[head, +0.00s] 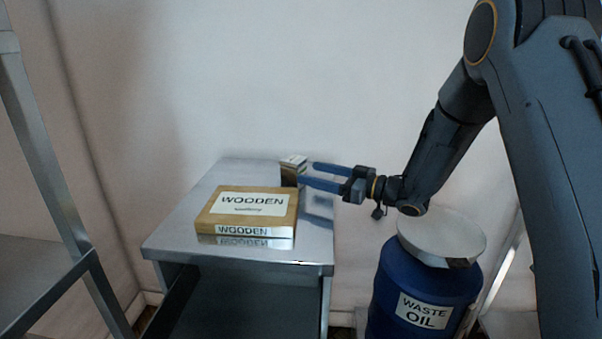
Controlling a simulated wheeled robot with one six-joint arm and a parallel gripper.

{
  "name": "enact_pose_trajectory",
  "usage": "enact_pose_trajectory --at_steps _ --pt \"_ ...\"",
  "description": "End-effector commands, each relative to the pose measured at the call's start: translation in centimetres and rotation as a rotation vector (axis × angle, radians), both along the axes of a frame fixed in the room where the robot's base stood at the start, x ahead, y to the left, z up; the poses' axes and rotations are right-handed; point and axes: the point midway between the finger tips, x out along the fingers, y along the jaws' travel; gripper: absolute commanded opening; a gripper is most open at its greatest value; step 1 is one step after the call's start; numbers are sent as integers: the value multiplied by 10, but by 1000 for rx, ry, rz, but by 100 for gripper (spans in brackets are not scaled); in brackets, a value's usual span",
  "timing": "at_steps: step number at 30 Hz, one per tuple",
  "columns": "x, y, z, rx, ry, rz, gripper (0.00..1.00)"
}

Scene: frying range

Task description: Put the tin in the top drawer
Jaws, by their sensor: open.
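A small tin (292,168) with a pale label on its lid stands on the back of the steel cabinet top (180,228). My gripper (308,174) reaches in from the right with its blue fingers apart. The fingertips are at the tin's right side; I cannot tell whether they touch it. The top drawer (240,301) is open below the cabinet top, and its dark inside looks empty where it shows.
A wooden box labelled "WOODEN" (246,213) lies on the cabinet top in front of the tin. A blue waste oil drum (423,300) with a pale lid stands right of the cabinet. A metal shelf rack (45,180) stands at the left. A wall is close behind.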

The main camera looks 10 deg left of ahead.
Motion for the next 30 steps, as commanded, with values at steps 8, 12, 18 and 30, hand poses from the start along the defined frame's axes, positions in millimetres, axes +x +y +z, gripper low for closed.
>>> enact_pose_trajectory --at_steps 8,12,18,30 --pt "-13 -40 0 1 1 -1 63" --pt "-16 -46 0 0 1 0 63" --pt "-15 -48 0 -5 0 -9 63" --pt "27 -168 -20 -401 162 -638 63"
